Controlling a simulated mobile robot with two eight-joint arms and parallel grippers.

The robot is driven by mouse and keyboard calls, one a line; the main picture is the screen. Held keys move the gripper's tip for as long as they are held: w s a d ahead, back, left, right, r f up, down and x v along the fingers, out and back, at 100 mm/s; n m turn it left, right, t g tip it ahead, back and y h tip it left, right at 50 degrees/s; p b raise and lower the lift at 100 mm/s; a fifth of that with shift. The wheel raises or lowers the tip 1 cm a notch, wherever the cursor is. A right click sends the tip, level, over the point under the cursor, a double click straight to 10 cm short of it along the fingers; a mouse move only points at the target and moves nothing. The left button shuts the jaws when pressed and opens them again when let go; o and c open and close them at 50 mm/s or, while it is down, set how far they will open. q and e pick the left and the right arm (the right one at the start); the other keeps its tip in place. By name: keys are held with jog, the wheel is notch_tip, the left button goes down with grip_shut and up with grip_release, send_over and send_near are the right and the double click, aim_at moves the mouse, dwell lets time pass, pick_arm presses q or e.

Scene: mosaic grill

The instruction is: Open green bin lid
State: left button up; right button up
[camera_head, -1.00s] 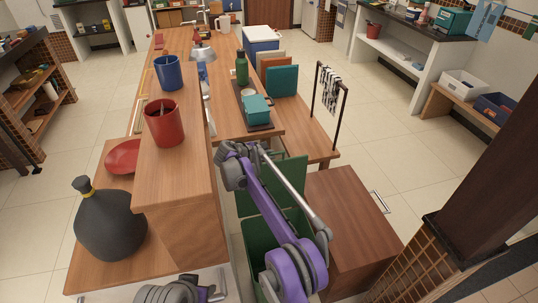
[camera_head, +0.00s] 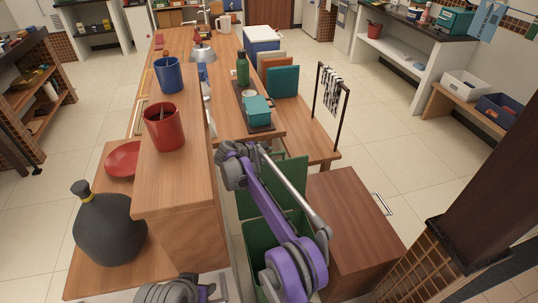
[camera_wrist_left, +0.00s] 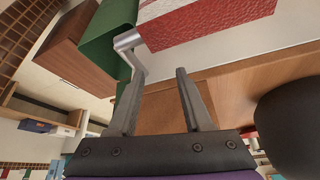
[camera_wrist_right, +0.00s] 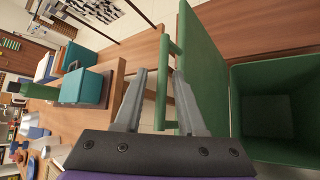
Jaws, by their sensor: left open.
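The green bin (camera_head: 262,240) stands between the wooden counter and a wooden cabinet. Its green lid (camera_head: 292,182) stands raised at the bin's far side, and the open inside (camera_wrist_right: 265,115) shows in the right wrist view. My right gripper (camera_wrist_right: 160,73) is at the lid, with its fingers apart. The green lid handle (camera_wrist_right: 163,90) shows between them; I cannot tell whether they touch it. In the head view my right arm hides part of the bin. My left gripper (camera_wrist_left: 155,70) is open and empty, low at the counter's front, near a metal handle (camera_wrist_left: 130,50).
The wooden cabinet (camera_head: 345,220) stands right of the bin. The counter holds a red cup (camera_head: 164,127), a blue cup (camera_head: 168,75) and a red plate (camera_head: 123,158). A dark vase (camera_head: 107,225) stands at the left. A towel rack (camera_head: 340,110) stands beyond. Open floor lies at the right.

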jog(key=v, duration=1)
jog(key=shift+s+a+r, duration=0.2)
jog(key=shift+s+a, duration=0.05)
